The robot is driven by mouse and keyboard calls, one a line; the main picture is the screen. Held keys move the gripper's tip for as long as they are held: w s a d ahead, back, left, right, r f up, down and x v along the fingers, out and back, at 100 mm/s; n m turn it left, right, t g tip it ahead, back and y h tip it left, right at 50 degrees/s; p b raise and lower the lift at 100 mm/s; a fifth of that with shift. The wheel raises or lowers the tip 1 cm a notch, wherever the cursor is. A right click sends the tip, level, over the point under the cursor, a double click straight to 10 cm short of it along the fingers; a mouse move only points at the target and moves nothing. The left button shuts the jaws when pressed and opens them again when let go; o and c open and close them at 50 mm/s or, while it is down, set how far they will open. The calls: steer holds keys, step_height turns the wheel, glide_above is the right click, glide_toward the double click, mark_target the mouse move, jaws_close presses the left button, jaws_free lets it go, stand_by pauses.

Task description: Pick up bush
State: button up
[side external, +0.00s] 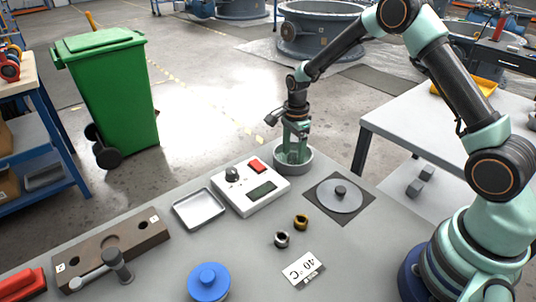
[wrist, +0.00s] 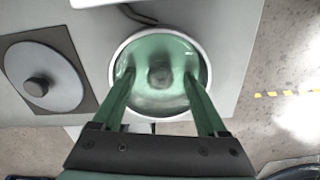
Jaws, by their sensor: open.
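Two small ring-shaped bushes stand on the grey table in the side view, a brass one (side external: 301,221) and a dark steel one (side external: 282,240). My gripper (side external: 294,155) points down into a round grey dish (side external: 305,167) at the table's far edge, away from both rings. In the wrist view my gripper (wrist: 158,80) is open, its green fingers on either side inside the dish (wrist: 160,31). A blurred dark round shape (wrist: 159,75) lies between the fingertips in the greenish dish; I cannot tell whether it is a bush.
A white box with a display (side external: 250,188), a metal tray (side external: 199,208) and a disc with a knob (side external: 340,195) stand near the dish. A blue knobbed lid (side external: 208,282), a 40 °C card (side external: 303,269) and a brown holed block (side external: 110,247) lie nearer the front.

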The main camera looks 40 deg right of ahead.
jaws_close()
stand_by(0.3)
